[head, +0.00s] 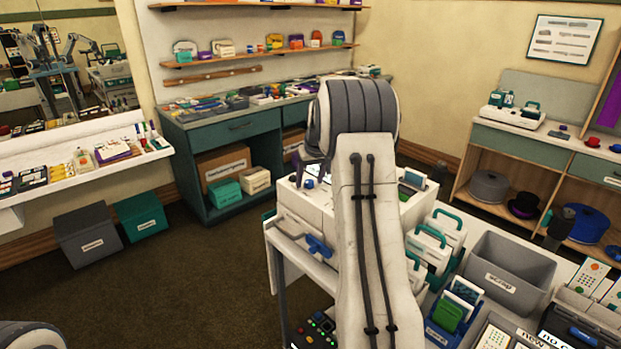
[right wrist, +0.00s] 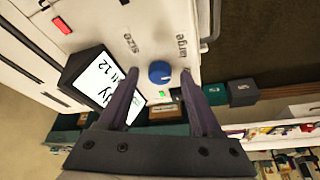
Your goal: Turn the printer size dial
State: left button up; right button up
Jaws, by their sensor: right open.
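The printer (head: 310,212) is a white box on the white bench in the head view, partly hidden behind my right arm. Its blue size dial (right wrist: 160,72) shows in the right wrist view, between the printed words "size" and "large". A small blue spot of the dial (head: 309,182) also shows in the head view. My right gripper (right wrist: 160,76) is open, with its two dark purple fingers on either side of the dial. I cannot tell whether they touch it. In the head view the right gripper (head: 311,172) is mostly hidden by its own wrist. My left gripper is out of view.
A tilted black-framed screen (right wrist: 98,85) stands beside the dial. A small green light (right wrist: 162,94) is next to it, and a red part (right wrist: 62,25) is farther off. A grey scrap bin (head: 505,275) and a green-handled case (head: 440,235) stand right of my arm.

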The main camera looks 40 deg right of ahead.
grip_shut()
jog(key=shift+r+m, duration=0.1)
jog(key=shift+m, duration=0.2)
jog(key=shift+m+p, duration=0.3)
jog(key=shift+p, duration=0.1)
jog(key=shift+w+a+m+h+p, duration=0.15)
jog(key=shift+m+h+p, duration=0.35)
jog(key=shift+m, duration=0.6)
jog(key=shift+m+g+h, duration=0.4)
jog(key=shift+m, duration=0.4)
jog(key=shift+w+m+g+h, duration=0.1)
jog(key=shift+m+g+h, duration=0.4)
jog(key=shift+m, duration=1.4)
